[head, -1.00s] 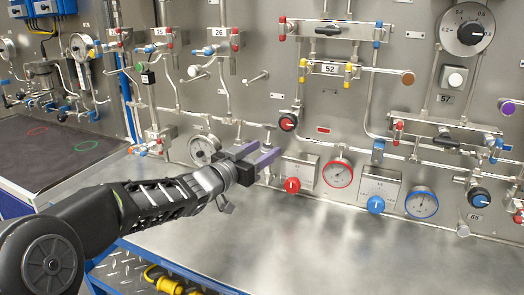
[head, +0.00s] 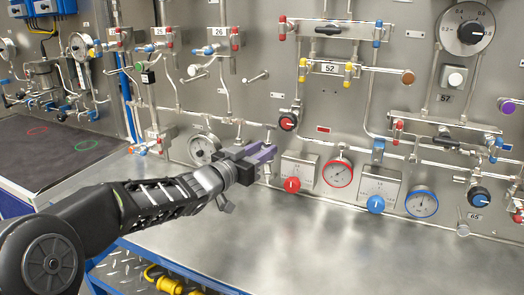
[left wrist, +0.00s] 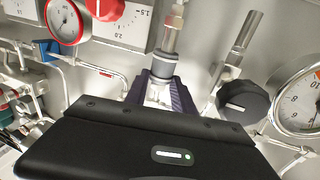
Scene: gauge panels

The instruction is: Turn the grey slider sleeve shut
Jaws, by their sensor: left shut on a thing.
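The grey slider sleeve (left wrist: 163,68) is a short metal collar on a slim vertical rod in the left wrist view. My left gripper (left wrist: 160,88) is shut on it, with a purple finger on each side. In the head view my left gripper (head: 262,153) reaches the lower pipework between the white gauge and the red-knob box. Its fingers hide most of the sleeve there. My right gripper is not in view.
A black knob (left wrist: 243,100) and a white gauge (left wrist: 300,98) are close beside the gripper. The box with the red knob (head: 292,185) and a red-rimmed gauge (head: 338,173) stand to the right. The metal worktop (head: 330,245) below is clear.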

